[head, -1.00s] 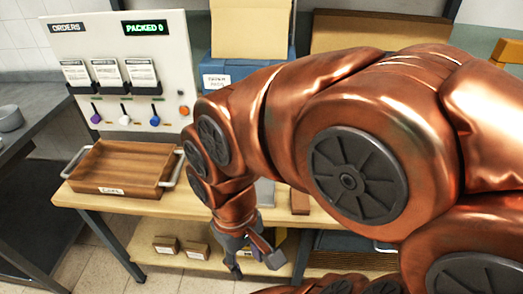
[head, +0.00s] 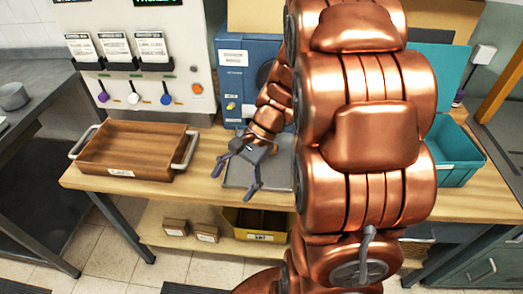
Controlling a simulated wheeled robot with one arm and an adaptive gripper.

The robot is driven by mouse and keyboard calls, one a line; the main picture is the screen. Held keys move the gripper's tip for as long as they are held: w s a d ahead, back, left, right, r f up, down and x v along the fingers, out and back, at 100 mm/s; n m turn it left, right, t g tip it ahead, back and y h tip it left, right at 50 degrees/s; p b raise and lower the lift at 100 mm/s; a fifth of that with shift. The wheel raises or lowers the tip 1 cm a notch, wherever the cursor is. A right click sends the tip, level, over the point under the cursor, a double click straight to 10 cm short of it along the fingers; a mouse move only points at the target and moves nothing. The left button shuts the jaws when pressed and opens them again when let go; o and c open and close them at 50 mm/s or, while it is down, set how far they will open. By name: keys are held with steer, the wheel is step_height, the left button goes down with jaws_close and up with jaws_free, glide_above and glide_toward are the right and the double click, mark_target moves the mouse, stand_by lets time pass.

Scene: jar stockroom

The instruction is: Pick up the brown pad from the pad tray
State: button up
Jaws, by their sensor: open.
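I see no brown pad that I can identify for certain. No tray has a label that I can read as the pad tray. A flat grey tray (head: 238,178) lies on the wooden bench, its right part hidden behind my arm. A yellow bin (head: 228,214) on the lower shelf holds dark brown contents (head: 262,220), too small to make out. My gripper (head: 233,184) is open and empty, its fingers spread and pointing down, over the left front of the grey tray. I cannot tell its height above the tray.
A wooden tray (head: 130,172) with metal handles stands at the bench's left. A blue machine (head: 238,62) stands behind my gripper. A teal bin (head: 455,172) stands at the right. Two small cardboard boxes (head: 206,234) sit on the lower shelf. Bench between wooden and grey trays is clear.

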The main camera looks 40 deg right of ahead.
mark_target(278, 146)
steer(key=w+d+f+m+t, duration=0.2)
steer(key=w+d+m+t, duration=0.1)
steer(key=d, duration=0.4)
steer(key=w+d+f+m+t+y+b, duration=0.1)
steer(key=w+d+f+m+t, duration=0.2)
steer(key=d, duration=0.5)
steer(key=w+d+f+m+t+y+b, duration=0.1)
steer(key=w+d+f+m+t, duration=0.1)
steer(key=w+d+m, duration=0.3)
steer(key=shift+w+d+f+m+t, duration=0.15)
steer(key=shift+d+m+t, duration=0.25)
steer(key=shift+d+m, duration=0.15)
steer(key=shift+w+d+f+m+t, duration=0.1)
steer(key=shift+d+f+m+t, duration=0.05)
steer(key=shift+d+m+t, duration=0.4)
steer(key=shift+p+x, duration=0.8)
steer(key=shift+x, duration=2.95)
steer(key=shift+d+g, duration=0.1)
steer(key=shift+g, duration=0.15)
steer(key=c, duration=1)
steer(key=shift+r, duration=0.1)
steer(key=shift+c, duration=0.2)
